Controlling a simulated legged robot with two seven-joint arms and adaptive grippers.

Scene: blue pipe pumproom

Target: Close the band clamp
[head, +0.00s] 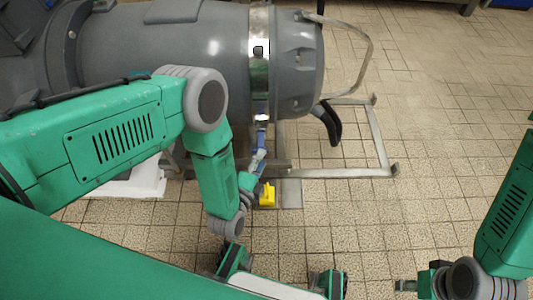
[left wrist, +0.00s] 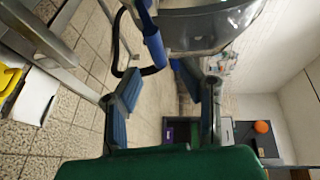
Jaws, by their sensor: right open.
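The band clamp (head: 259,75) is a shiny metal band around a large grey cylinder (head: 170,42) lying on its side. A blue lever (left wrist: 153,42) hangs from the cylinder's lower side in the left wrist view. My left gripper (head: 259,158) is just below the band in the head view. In the left wrist view my left gripper (left wrist: 158,80) has its two blue-tipped fingers apart, with the lever's end beyond and between them. Contact with the lever cannot be told. The lever's upper end is hidden. My right gripper (head: 405,286) is open and empty at the lower right, far from the clamp.
A metal frame (head: 350,172) stands on the tiled floor under and beside the cylinder. A black curved handle (head: 331,122) sticks out at the cylinder's right end. A yellow object (head: 267,195) is close below my left gripper. The tiled floor at right is clear.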

